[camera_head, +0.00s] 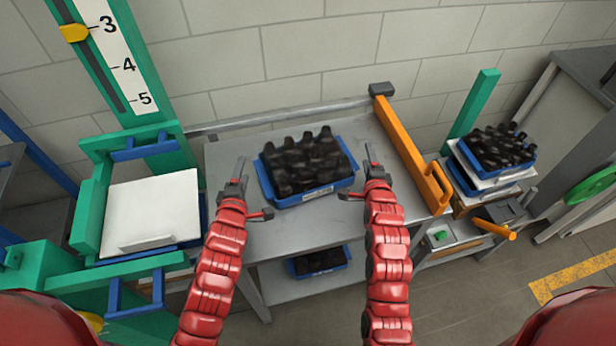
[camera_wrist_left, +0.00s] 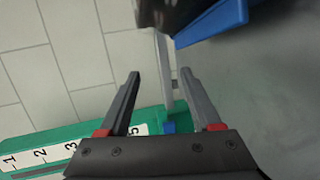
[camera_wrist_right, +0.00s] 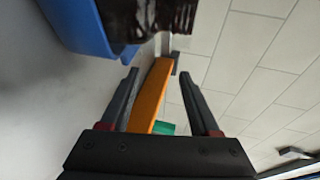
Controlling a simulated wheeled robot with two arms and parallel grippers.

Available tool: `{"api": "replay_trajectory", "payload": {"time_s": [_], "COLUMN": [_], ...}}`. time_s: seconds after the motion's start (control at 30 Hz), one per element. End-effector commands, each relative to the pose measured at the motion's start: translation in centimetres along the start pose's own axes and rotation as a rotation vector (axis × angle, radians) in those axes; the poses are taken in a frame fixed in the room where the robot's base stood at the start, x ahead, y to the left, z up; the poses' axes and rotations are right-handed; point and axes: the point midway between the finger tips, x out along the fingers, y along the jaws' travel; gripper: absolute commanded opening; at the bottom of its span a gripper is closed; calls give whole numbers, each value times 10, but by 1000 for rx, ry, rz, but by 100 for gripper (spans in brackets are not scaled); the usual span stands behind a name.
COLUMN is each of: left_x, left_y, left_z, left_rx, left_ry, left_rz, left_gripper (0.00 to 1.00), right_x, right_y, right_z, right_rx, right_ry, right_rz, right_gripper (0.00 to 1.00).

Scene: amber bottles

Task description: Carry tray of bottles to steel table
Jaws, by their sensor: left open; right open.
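A blue tray (camera_head: 318,194) full of dark bottles (camera_head: 304,160) rests on the grey steel table (camera_head: 372,150). My left gripper (camera_head: 241,170) is open beside the tray's left side, apart from it. My right gripper (camera_head: 369,155) is open close to the tray's right side, and I see nothing between its fingers. The tray's blue edge also shows in the left wrist view (camera_wrist_left: 212,22) and in the right wrist view (camera_wrist_right: 78,28), outside the fingers in both.
An orange bar (camera_head: 408,150) runs along the table's right edge. Another tray of bottles (camera_head: 497,148) stands on a stack at the right. A green frame with a white panel (camera_head: 150,208) stands at the left. Another blue tray (camera_head: 320,262) sits on the lower shelf.

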Motion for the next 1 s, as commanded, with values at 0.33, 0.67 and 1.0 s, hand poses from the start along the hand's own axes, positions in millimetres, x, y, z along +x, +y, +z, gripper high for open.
{"api": "replay_trajectory", "payload": {"time_s": [0.33,0.67,1.0], "left_x": [-53,-57,-57], "left_y": [0,1,0], "left_z": [0,0,0], "left_rx": [0,1,1], "left_ry": [0,0,0], "left_rz": [1,2,0], "left_gripper": [65,65,65], "right_x": [0,-34,-102], "right_y": [0,1,1], "right_z": [0,0,0], "right_rx": [0,3,2], "right_ry": [0,0,-1], "right_rz": [0,2,2], "right_gripper": [62,62,62]}}
